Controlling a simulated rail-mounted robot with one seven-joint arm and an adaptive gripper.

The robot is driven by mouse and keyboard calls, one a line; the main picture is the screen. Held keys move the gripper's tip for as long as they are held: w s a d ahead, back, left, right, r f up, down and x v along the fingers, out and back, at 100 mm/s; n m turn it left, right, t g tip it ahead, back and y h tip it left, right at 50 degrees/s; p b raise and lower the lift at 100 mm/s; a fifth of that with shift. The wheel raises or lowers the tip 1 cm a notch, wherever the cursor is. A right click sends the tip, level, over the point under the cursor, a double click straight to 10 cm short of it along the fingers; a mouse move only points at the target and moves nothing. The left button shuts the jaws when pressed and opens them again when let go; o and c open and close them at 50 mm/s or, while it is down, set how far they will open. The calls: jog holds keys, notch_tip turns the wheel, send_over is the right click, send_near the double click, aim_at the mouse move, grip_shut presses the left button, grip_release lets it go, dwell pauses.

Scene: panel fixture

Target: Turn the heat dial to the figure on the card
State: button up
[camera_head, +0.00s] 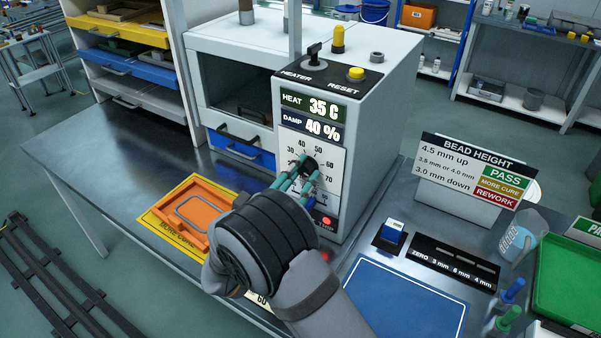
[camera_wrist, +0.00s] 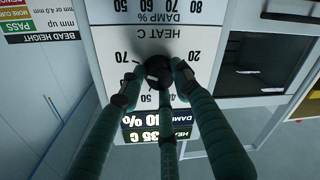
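The heat dial (camera_wrist: 159,70) is a black knob on a white scale plate (camera_head: 331,176) on the front of the heater box. In the wrist view it appears upside down, with 20, 50 and 70 readable around it. My gripper (camera_head: 300,180) has its green fingers at the dial. In the wrist view my gripper (camera_wrist: 160,75) has two fingertips at the knob's sides and a third finger below it. They look closed on the knob; contact is partly hidden. The display (camera_head: 311,106) reads HEAT 35 C. A white card (camera_head: 262,298) showing "60" is mostly hidden behind my wrist.
DAMP reads 40 % below. A heater switch (camera_head: 314,55) and yellow reset button (camera_head: 356,73) are on top of the box. A bead height sign (camera_head: 470,170) stands right. An orange tray (camera_head: 190,215) lies left, a blue mat (camera_head: 405,305) in front.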

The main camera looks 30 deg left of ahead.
jog(key=shift+a+r, duration=0.1)
jog(key=c, duration=0.6)
